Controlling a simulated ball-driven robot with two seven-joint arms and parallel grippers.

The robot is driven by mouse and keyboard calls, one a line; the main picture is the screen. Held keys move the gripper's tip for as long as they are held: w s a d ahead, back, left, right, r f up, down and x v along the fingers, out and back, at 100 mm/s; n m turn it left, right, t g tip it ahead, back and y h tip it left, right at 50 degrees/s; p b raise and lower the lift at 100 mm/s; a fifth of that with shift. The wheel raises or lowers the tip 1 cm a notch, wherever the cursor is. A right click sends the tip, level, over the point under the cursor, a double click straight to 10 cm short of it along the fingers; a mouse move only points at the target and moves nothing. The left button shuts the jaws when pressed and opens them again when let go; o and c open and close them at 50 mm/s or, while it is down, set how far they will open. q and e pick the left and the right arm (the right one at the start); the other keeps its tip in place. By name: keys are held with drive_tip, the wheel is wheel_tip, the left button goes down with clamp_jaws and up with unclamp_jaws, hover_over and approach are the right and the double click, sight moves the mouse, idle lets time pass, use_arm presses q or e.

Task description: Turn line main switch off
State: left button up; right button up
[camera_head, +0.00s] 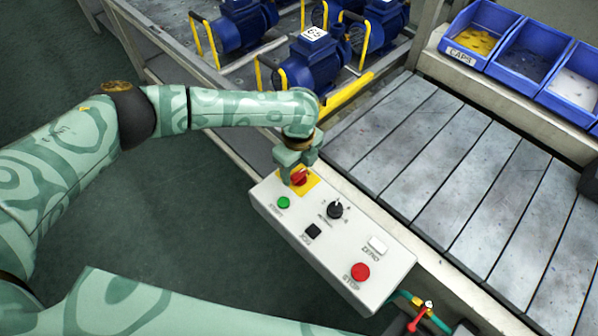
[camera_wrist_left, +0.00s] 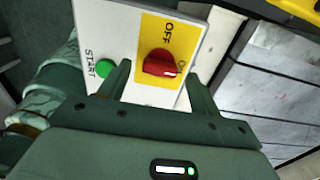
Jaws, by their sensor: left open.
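The line main switch is a red rotary knob (camera_head: 299,178) on a yellow plate at the far-left end of a white control box (camera_head: 268,197). In the left wrist view the red knob (camera_wrist_left: 160,63) sits on the yellow plate (camera_wrist_left: 150,28), which bears the word OFF and a partly hidden O-word. My left gripper (camera_head: 297,172) is over the switch. In the wrist view its two open fingers (camera_wrist_left: 158,80) stand on either side of the knob, with a gap to it. The fingers partly cover the plate. My right gripper is not in view.
The box also carries a green START button (camera_head: 283,202), a black selector (camera_head: 335,209), a black JOG button (camera_head: 312,231), a white ZERO button (camera_head: 377,244) and a red STOP button (camera_head: 360,272). A slatted conveyor (camera_head: 450,170), blue pumps (camera_head: 312,62) and blue bins (camera_head: 482,35) lie beyond.

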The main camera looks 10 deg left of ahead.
use_arm(q)
drive_tip(key=shift+f, duration=0.8)
